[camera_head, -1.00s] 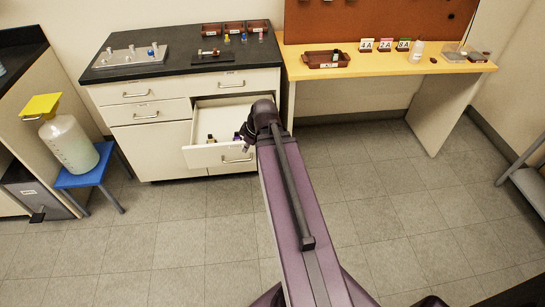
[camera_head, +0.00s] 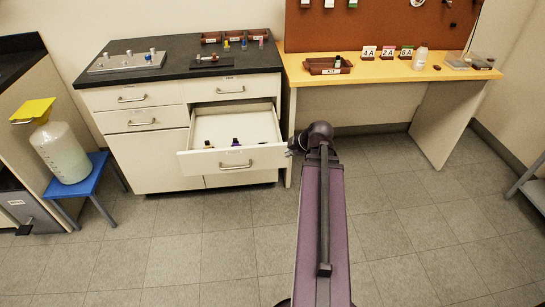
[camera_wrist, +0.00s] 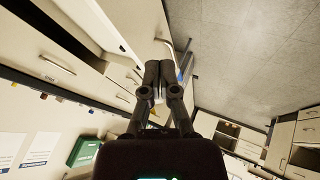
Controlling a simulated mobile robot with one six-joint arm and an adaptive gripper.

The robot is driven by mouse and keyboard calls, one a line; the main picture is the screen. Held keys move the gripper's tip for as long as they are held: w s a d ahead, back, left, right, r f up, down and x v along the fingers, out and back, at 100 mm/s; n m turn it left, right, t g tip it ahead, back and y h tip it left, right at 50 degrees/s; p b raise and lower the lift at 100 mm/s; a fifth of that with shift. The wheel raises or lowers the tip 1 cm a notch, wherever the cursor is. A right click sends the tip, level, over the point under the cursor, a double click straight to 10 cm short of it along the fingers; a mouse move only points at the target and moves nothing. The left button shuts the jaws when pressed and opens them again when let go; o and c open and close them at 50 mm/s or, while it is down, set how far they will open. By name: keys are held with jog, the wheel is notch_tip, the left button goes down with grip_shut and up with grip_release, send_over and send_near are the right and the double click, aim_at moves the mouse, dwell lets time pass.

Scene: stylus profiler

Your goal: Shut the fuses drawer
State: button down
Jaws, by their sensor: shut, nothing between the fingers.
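One white drawer (camera_head: 197,166) is pulled well out of the cabinet, below a shut top drawer. It has a silver bar handle (camera_head: 235,165) and a small label too small to read. A few small dark items (camera_head: 236,142) lie inside near its front. My gripper (camera_head: 294,145) is at the right end of the drawer front; I cannot tell whether it touches it. In the wrist view its two dark fingers (camera_wrist: 158,70) are together with nothing between them. A pale panel and a bar handle lie close by there.
The cabinet's black top (camera_head: 170,68) holds a metal plate (camera_head: 127,62) and small trays. A wooden bench (camera_head: 390,72) with a brown tray (camera_head: 327,66) stands to the right. A blue stool (camera_head: 85,185) with a jug stands to the left. The floor in front is clear.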

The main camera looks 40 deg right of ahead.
jog(key=shift+f, duration=0.15)
jog(key=b, duration=0.8)
send_near(270, 156)
jog(key=shift+x, duration=2.9)
